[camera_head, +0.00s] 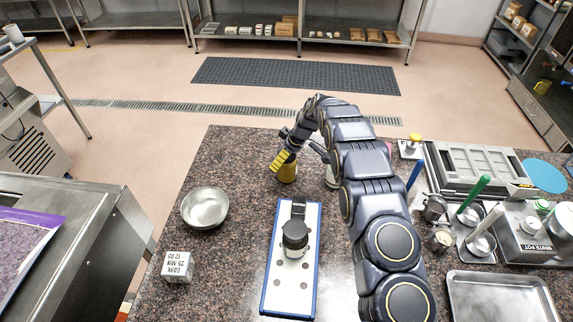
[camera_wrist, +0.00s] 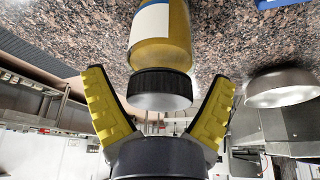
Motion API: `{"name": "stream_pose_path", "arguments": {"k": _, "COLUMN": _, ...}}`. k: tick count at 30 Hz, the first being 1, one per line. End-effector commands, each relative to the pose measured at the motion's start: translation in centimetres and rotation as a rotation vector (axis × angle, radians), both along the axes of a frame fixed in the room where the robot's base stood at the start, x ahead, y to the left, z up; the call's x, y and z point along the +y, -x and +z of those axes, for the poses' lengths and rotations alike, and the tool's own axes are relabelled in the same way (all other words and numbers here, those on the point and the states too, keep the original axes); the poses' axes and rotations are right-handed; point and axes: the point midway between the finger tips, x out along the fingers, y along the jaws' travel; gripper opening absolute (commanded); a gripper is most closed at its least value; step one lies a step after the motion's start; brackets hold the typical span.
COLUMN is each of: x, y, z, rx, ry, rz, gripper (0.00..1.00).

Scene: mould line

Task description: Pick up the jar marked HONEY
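A jar with yellow contents, a black lid and a white label with a blue edge (camera_wrist: 163,45) stands on the speckled counter in the wrist view, which looks upside down. No word on its label can be read. Its lid lies between the two yellow fingers of my gripper (camera_wrist: 160,92), with a gap on each side. The gripper is open and holds nothing. In the head view my gripper (camera_head: 283,160) is at the yellow jar (camera_head: 288,173) near the counter's far edge, partly covering it.
A second pale jar (camera_head: 331,180) is partly hidden by my arm. A metal bowl (camera_head: 205,207) and a marked box (camera_head: 178,267) stand at left. A blue-edged board (camera_head: 274,278) with a black-topped device is in front. Trays and pots crowd the right. Bare counter (camera_head: 235,165) lies left of the gripper.

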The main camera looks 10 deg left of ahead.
Motion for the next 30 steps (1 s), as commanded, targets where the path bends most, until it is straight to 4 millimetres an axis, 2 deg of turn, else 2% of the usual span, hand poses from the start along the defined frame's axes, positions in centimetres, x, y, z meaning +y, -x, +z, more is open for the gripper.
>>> {"name": "stream_pose_path", "arguments": {"k": 1, "x": 0.0, "y": 0.0, "z": 0.0, "rx": 0.0, "ry": 0.0, "rz": 0.0, "gripper": 0.57}}
{"name": "stream_pose_path", "arguments": {"k": 3, "x": 0.0, "y": 0.0, "z": 0.0, "rx": 0.0, "ry": 0.0, "rz": 0.0, "gripper": 0.29}}
{"name": "stream_pose_path", "arguments": {"k": 17, "x": 0.0, "y": 0.0, "z": 0.5, "rx": -0.001, "ry": 0.0, "rz": 0.0, "gripper": 0.28}}
{"name": "stream_pose_path", "arguments": {"k": 20, "x": 0.0, "y": -0.1, "z": 1.3, "rx": -0.003, "ry": -0.001, "rz": 0.0, "gripper": 0.28}}
{"name": "stream_pose_path", "arguments": {"k": 24, "x": 0.0, "y": 0.0, "z": 3.6, "rx": -0.004, "ry": 0.0, "rz": 0.001, "gripper": 0.28}}
{"name": "stream_pose_path", "arguments": {"k": 30, "x": -0.7, "y": 2.3, "z": 6.2, "rx": -0.002, "ry": 0.0, "rz": 0.0, "gripper": 0.28}}
